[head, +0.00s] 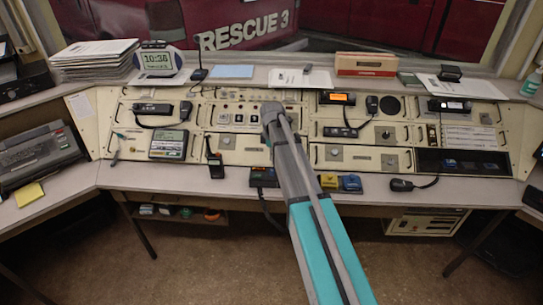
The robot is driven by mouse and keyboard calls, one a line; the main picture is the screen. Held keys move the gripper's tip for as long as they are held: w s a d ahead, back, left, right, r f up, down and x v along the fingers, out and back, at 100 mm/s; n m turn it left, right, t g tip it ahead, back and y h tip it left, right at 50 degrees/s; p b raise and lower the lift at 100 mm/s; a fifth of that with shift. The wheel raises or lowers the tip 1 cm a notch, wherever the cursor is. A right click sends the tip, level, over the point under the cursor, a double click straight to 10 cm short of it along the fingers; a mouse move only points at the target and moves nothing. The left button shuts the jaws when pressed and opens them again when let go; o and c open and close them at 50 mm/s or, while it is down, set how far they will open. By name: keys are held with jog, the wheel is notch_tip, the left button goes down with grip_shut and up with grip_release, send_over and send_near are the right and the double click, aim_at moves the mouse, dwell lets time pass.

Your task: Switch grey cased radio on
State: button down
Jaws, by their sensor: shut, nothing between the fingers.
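My arm reaches up from the bottom of the head view to the middle of the console, and my gripper (272,112) is at its far end, in front of the button panel. The gripper is small here and its fingers are hard to make out; it is shut and holds nothing I can see. I cannot tell if it touches the panel. A grey-cased unit (168,145) with a pale display sits on the left of the console and may be the grey cased radio. A radio with a lit orange display (337,98) is right of my gripper. Power switches are too small to read.
A handheld radio (215,162) stands on the desk left of my arm. Yellow (329,181) and blue (350,184) boxes lie right of it. A clock (157,60), papers (95,57) and an orange-brown box (366,64) stand on the upper shelf. Bare desk shows at left and right.

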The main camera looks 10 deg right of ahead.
notch_tip(320, 180, up, 7)
jog(key=p, duration=0.6)
jog(key=shift+s, duration=0.4)
jog(key=shift+a, duration=0.1)
jog(key=s+a+m, duration=0.1)
jog(key=s+m, duration=1.4)
jog(key=s, duration=1)
jog(key=shift+a+t, duration=0.4)
